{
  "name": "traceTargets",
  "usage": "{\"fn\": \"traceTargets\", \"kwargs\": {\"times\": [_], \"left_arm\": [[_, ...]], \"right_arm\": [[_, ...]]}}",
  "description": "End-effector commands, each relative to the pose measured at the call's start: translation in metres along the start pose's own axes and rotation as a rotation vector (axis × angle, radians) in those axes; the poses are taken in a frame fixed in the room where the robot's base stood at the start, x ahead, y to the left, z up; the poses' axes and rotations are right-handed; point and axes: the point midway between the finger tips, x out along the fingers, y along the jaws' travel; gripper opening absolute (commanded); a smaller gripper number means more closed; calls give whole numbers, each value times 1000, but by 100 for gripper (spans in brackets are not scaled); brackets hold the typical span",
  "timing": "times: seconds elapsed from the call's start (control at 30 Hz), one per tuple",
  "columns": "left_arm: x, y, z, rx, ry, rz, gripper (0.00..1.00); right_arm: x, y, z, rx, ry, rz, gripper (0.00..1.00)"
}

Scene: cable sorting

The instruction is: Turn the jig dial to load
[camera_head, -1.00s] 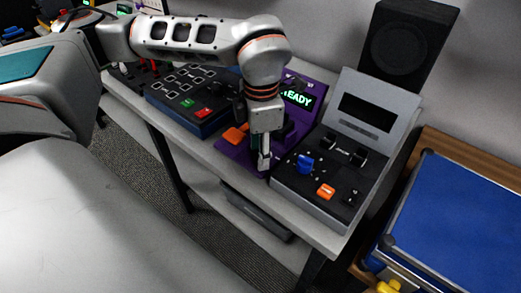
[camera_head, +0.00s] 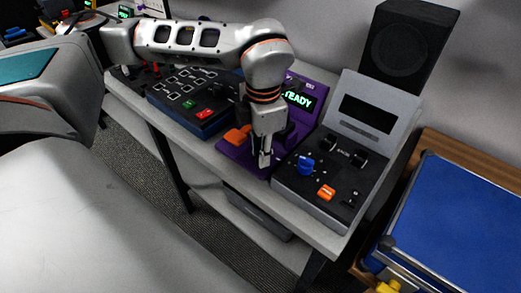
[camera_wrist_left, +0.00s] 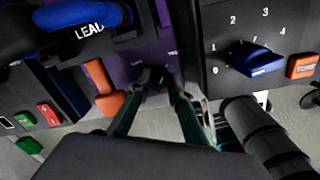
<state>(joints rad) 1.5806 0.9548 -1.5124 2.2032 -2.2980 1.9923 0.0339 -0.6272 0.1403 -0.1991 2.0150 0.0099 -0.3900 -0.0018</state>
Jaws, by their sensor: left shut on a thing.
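The purple jig (camera_head: 236,152) stands on the bench with a lit green display (camera_head: 299,98) that seems to read READY, its first letter partly hidden by my arm. My left gripper (camera_head: 264,162) points down over the jig's front part. In the left wrist view, its fingers (camera_wrist_left: 163,78) close on a small dark knob (camera_wrist_left: 152,76), apparently the jig dial, mostly hidden between the fingertips. Small pale labels on the purple face beside it are too blurred to read. An orange lever (camera_wrist_left: 104,88) sits left of the fingers. My right gripper is not in view.
Right of the jig is a grey unit (camera_head: 318,203) with a blue pointer knob (camera_head: 305,165) and an orange button (camera_head: 326,192). Left is a dark blue panel (camera_head: 190,98) with red and green buttons. A black speaker (camera_head: 410,45) stands behind.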

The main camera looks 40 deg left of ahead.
Motion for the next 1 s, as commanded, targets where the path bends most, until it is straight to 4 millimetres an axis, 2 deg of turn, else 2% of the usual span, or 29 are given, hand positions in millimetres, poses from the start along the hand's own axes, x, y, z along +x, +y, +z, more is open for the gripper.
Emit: {"fn": "traceTargets", "kwargs": {"times": [0.27,0.7,1.0], "left_arm": [[-1,-1,0,-232,12,0,0],[-1,-1,1,-650,33,-1,0],[0,-1,1,-934,48,-1,0]], "right_arm": [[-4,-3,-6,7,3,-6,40],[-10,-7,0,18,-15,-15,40],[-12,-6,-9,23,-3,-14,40]]}}
